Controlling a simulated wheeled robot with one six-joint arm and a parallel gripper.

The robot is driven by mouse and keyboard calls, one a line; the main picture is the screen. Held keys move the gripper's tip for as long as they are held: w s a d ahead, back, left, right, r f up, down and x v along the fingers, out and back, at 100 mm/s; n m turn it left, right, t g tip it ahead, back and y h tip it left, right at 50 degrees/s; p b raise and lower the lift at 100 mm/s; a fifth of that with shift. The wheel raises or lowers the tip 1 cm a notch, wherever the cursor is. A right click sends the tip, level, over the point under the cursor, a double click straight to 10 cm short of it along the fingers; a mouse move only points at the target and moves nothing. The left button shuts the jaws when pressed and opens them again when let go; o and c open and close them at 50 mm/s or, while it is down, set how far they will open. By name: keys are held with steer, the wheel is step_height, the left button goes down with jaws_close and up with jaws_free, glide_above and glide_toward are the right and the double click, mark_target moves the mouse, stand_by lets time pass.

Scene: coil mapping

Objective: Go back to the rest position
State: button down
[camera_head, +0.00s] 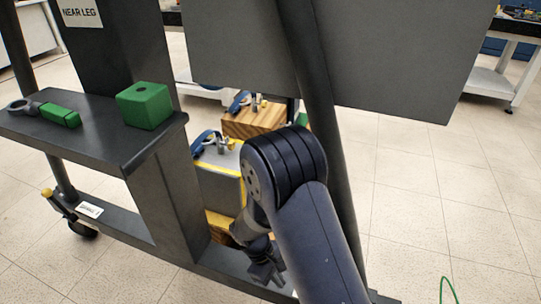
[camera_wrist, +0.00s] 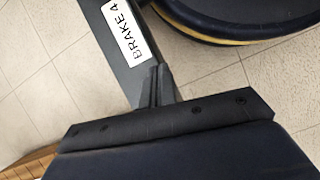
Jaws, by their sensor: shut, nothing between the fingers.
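My dark gripper (camera_head: 266,270) hangs low in the head view, pointing down beside the dark frame's lower beam. In the wrist view its fingers (camera_wrist: 155,88) are together with nothing between them. They appear in front of a dark bar with a white "BRAKE 4" label (camera_wrist: 129,32); I cannot tell whether they touch it. My arm is bent, with its elbow above the gripper, close to a slanted dark post (camera_head: 312,85).
A dark shelf (camera_head: 95,140) holds a green block (camera_head: 144,105) and a green-handled ring tool (camera_head: 58,114). A grey box with yellow edges (camera_head: 221,160) and a wooden block (camera_head: 255,119) stand behind my arm. A yellow-knobbed lever (camera_head: 58,203) is at lower left. Tiled floor is open at right.

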steer(key=p+v, duration=0.2)
steer(key=v, duration=0.5)
steer(key=shift+a+r, duration=0.1)
steer(key=shift+a, duration=0.05)
